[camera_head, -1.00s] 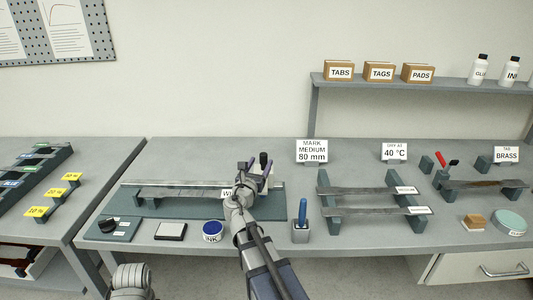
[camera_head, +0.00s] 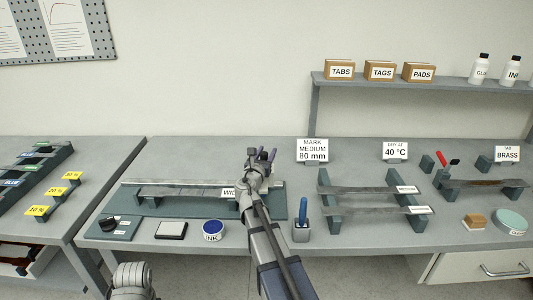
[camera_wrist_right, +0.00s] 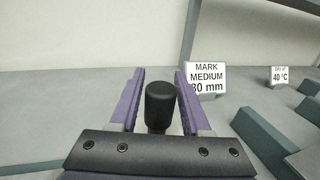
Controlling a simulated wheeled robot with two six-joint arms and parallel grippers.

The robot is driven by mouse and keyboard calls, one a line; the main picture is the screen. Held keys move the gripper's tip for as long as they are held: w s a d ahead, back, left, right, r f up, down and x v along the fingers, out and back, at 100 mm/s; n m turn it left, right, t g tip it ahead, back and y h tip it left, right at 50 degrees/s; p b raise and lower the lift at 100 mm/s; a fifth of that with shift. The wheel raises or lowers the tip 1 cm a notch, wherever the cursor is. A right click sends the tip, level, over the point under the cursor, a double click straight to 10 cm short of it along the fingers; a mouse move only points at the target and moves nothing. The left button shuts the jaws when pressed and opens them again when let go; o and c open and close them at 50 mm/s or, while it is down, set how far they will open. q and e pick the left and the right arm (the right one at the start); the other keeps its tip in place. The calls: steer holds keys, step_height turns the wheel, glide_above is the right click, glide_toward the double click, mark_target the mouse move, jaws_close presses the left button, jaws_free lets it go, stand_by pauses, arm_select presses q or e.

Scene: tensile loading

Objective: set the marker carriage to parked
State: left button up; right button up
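The marker carriage's black knob (camera_wrist_right: 160,105) stands upright between the purple fingers of my right gripper (camera_wrist_right: 158,78), with a gap showing on each side. In the head view my right gripper (camera_head: 264,157) is over the right end of the marking jig (camera_head: 212,208), a teal base with a pale rail at its back. The gripper and forearm hide most of the carriage there. A grey strip (camera_head: 180,192) lies along the jig, partly behind a white label. My left gripper is out of view.
A card (camera_head: 312,150) reading MARK MEDIUM 80 mm stands behind the jig. Racks with strips (camera_head: 335,218) stand to the right.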

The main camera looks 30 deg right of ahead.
jaws_close()
stand_by(1.1)
